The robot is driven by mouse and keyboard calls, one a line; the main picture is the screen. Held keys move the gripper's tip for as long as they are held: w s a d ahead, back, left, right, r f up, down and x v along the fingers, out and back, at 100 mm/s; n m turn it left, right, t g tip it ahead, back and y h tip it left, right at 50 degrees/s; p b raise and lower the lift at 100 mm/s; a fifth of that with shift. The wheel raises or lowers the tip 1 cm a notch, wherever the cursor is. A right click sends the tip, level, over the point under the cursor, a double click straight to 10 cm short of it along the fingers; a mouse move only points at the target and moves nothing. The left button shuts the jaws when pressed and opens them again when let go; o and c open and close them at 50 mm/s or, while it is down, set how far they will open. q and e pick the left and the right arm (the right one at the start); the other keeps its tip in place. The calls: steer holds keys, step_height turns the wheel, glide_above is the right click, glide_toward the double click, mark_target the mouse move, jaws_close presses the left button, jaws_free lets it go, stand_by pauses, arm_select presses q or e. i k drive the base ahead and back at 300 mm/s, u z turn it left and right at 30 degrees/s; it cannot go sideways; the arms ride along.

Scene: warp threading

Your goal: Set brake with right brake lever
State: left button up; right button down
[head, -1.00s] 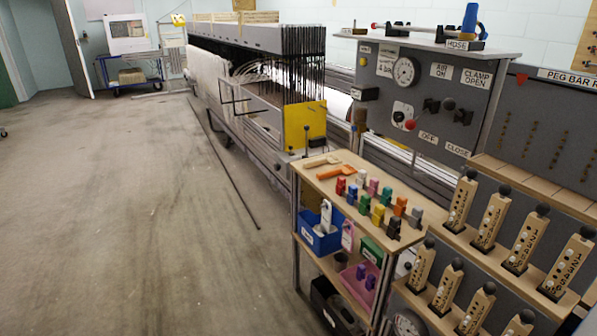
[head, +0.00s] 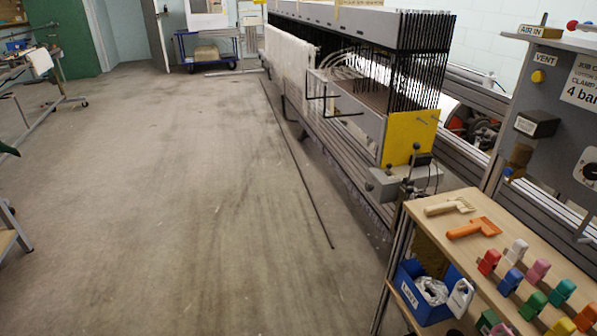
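The loom's near end has a yellow plate (head: 402,138). Beside it a thin upright lever (head: 412,165) with a dark knob stands at the corner of the grey end housing (head: 385,185). No readable label shows on this lever, so I cannot tell whether it is the right brake lever. Its lower end is small and partly lost among the parts around it. Neither of my grippers is in view.
A wooden-topped cart (head: 490,225) with a cream comb-like tool, an orange tool and several coloured clamps stands at the lower right. A grey control panel (head: 535,150) is behind it. A dark rod (head: 300,175) lies along the floor beside the loom. Open floor (head: 170,220) fills the left.

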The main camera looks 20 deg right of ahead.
mark_target(409, 189)
steer(key=u, duration=0.15)
steer(key=i, duration=2.35)
steer(key=z, duration=1.5)
steer(key=i, duration=1)
steer(key=z, duration=0.9)
